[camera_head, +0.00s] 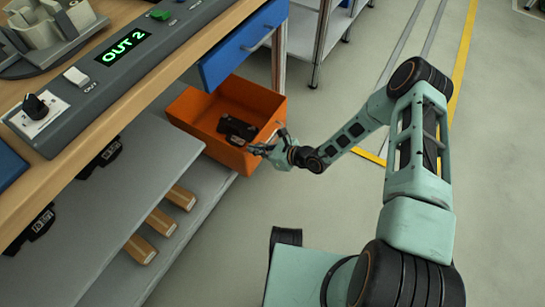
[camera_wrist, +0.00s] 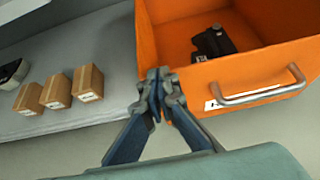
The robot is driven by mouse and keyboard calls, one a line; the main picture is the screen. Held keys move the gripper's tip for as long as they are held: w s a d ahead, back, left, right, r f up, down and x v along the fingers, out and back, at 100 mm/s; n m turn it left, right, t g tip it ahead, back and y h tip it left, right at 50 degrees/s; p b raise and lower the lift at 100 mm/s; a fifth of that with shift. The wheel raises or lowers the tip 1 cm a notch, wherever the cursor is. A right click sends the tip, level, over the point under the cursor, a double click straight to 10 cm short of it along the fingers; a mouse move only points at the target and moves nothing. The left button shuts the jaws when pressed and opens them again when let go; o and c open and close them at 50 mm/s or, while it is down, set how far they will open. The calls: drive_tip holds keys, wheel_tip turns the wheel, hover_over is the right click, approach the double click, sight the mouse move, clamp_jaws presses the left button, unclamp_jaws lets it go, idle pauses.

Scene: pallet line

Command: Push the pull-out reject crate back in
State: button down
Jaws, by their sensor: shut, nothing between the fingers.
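The orange reject crate (camera_head: 207,150) stands pulled out from the lower shelf under the workbench in the head view. It also fills the upper right of the wrist view (camera_wrist: 160,40), with a metal bar handle (camera_wrist: 262,92) and a white label on its front wall. A black object (camera_wrist: 212,42) lies inside it. My gripper (camera_head: 262,148) is at the crate's front in the head view. In the wrist view my gripper (camera_wrist: 160,82) is shut and empty, beside the crate's front left corner, left of the handle. I cannot tell whether it touches the crate.
A blue drawer (camera_head: 242,45) is above the crate. Grey shelves (camera_head: 130,190) left of the crate hold several small cardboard boxes (camera_head: 160,221) and black items. The floor (camera_head: 235,240) in front is clear.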

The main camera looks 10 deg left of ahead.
drive_tip(key=w+a, duration=0.3)
drive_tip(key=a, duration=0.5)
